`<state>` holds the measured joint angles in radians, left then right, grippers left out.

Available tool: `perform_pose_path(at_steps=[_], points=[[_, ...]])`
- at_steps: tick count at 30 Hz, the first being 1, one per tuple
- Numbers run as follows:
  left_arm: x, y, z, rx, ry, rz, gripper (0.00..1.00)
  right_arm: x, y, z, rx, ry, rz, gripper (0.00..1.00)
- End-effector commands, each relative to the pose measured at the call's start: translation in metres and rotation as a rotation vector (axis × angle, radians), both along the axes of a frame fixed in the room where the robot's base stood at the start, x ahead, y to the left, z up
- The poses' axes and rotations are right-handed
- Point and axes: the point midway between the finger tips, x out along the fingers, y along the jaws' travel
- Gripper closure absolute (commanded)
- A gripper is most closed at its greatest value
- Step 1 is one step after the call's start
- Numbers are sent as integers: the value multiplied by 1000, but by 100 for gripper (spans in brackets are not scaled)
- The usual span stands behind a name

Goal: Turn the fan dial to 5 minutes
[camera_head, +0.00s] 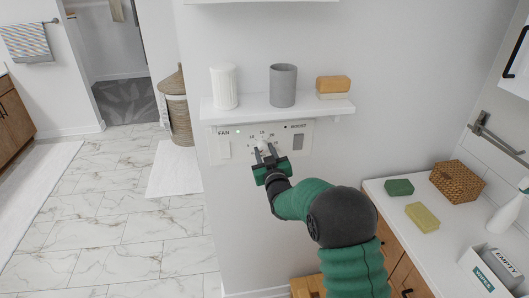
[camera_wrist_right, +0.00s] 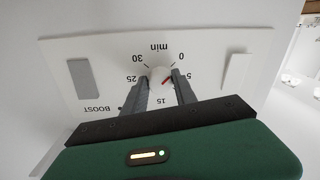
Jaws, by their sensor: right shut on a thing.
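The fan dial (camera_wrist_right: 159,74) is a small white round knob on a white wall panel (camera_head: 217,160). It is marked in minutes, and the wrist view shows the panel upside down. My right gripper (camera_wrist_right: 161,79) is shut on the knob, one finger on each side. The knob's red mark (camera_wrist_right: 167,80) sits on its lower right in the wrist view, on the side of the 5 (camera_wrist_right: 188,79). I cannot tell its exact reading, and a finger hides part of the scale. In the head view the right gripper (camera_head: 265,151) covers most of the dial. My left gripper is not in view.
A shelf (camera_head: 240,113) just above the panel holds a white ribbed cup (camera_head: 224,87), a grey cup (camera_head: 283,85) and soap bars (camera_head: 333,86). Rocker switches (camera_head: 224,149) flank the dial. A counter (camera_head: 385,204) with a basket (camera_head: 457,181) stands at right.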

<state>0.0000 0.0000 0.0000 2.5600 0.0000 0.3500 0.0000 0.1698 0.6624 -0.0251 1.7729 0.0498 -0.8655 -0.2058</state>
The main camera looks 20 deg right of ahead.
Motion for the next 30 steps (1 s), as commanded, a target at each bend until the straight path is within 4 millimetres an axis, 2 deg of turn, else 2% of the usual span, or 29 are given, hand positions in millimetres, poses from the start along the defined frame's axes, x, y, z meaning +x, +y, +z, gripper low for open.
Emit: perform_pose_path(at_steps=[3, 14, 30], points=[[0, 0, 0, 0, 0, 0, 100, 0, 0, 0, 0, 0, 1, 100], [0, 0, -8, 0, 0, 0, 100, 0, 1, -2, 46, -14, 2, 100], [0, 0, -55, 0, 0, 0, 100, 0, 1, -5, 429, -119, 0, 100]])
